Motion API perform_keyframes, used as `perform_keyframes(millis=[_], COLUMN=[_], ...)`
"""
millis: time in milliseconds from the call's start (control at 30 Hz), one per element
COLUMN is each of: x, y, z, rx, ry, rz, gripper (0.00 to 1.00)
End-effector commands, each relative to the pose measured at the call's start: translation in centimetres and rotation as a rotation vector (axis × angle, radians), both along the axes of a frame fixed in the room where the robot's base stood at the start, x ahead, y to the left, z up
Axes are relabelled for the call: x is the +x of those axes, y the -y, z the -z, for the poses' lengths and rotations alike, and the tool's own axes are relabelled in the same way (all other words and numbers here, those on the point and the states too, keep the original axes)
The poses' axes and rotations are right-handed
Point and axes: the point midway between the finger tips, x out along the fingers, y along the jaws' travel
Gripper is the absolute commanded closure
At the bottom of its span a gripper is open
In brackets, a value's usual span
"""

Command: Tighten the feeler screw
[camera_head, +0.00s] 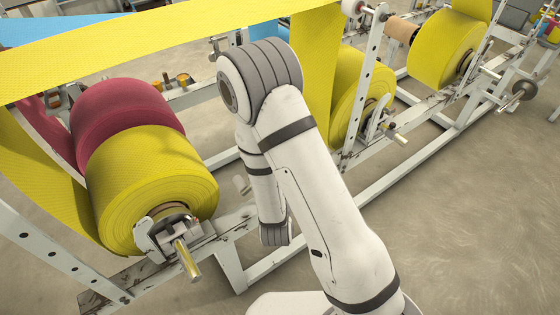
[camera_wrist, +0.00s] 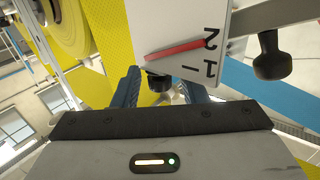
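In the wrist view, a white plate (camera_wrist: 195,22) carries the marks 1 and 2, a dash between them, and a red pointer (camera_wrist: 187,50). A larger black knob (camera_wrist: 271,58) stands to the right of the plate. No label shows which is the feeler screw. My gripper (camera_wrist: 160,90) has its two blue fingers apart, with the small knob showing between their tips. I cannot tell whether they touch it. In the head view my arm hides the gripper and the plate.
In the head view, a yellow roll (camera_head: 145,190) and a red roll (camera_head: 125,120) sit left of my arm on a white frame (camera_head: 232,262). Another yellow roll (camera_head: 446,48) is at the upper right. Yellow web (camera_head: 150,38) runs overhead. Open floor (camera_head: 480,230) lies at the right.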

Motion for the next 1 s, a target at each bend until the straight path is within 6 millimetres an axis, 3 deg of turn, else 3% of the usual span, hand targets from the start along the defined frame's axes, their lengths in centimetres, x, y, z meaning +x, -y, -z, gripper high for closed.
perform_keyframes(millis=[267, 700, 1000], x=[-1.6, -6.6, -7.8], y=[-0.2, -0.5, -0.5], z=[-0.4, -0.3, 0.0], rx=[-0.002, -0.004, -0.001], ry=[-0.006, -0.005, -0.001], rz=[-0.002, -0.002, 0.0], gripper=[0.61, 0.61, 0.61])
